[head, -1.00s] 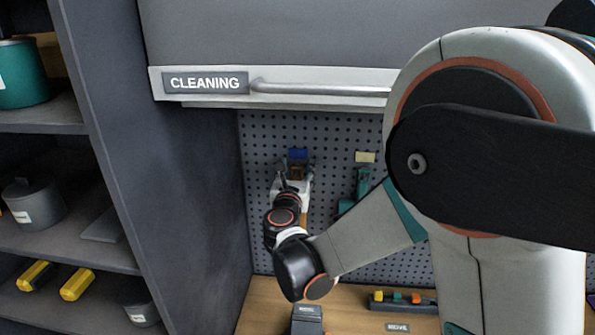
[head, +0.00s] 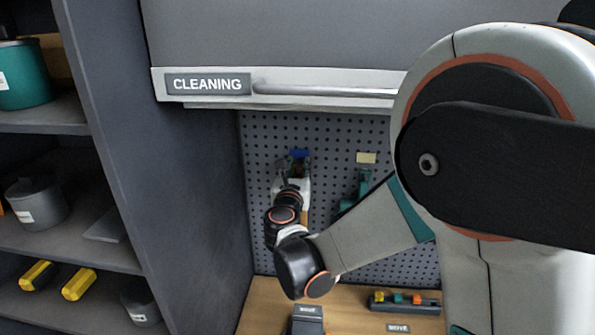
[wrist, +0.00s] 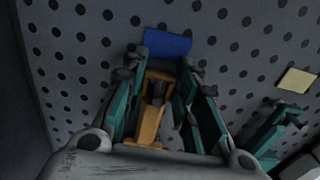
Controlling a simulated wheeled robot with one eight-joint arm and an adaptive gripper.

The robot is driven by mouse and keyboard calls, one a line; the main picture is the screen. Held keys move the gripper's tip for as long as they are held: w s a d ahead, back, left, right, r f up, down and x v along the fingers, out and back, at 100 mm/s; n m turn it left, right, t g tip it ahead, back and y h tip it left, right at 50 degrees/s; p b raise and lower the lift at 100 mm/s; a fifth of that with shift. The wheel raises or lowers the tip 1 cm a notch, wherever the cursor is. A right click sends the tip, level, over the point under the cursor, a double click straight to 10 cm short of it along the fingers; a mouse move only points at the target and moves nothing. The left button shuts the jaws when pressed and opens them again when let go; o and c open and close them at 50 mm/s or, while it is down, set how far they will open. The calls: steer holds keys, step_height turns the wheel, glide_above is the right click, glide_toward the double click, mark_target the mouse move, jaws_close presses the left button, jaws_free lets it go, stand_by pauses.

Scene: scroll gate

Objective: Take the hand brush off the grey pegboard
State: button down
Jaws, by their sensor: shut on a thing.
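The hand brush (wrist: 152,118) is tan with dark parts and lies between the fingers in the wrist view. A thin tan strip of it (head: 305,216) shows beside my wrist in the head view. My gripper (wrist: 164,68) has teal fingers on both sides of the brush and is shut on it, close to the grey pegboard (wrist: 85,50). In the head view my gripper (head: 297,166) is small and partly hidden by my own wrist. I cannot tell whether the brush still hangs on a peg.
A blue label (wrist: 167,42) is above the brush. A teal tool (wrist: 275,128) hangs to the right under a yellow label (wrist: 297,80). A raised shutter marked CLEANING (head: 210,83) is above, a grey side wall (head: 185,200) left, a wooden counter (head: 345,312) below.

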steer(key=shift+s, duration=0.15)
steer(key=s+a, duration=0.1)
steer(key=s, duration=0.6)
steer(key=shift+a+b, duration=0.2)
steer(key=shift+b, duration=0.25)
stand_by(0.6)
steer(key=shift+s, duration=0.1)
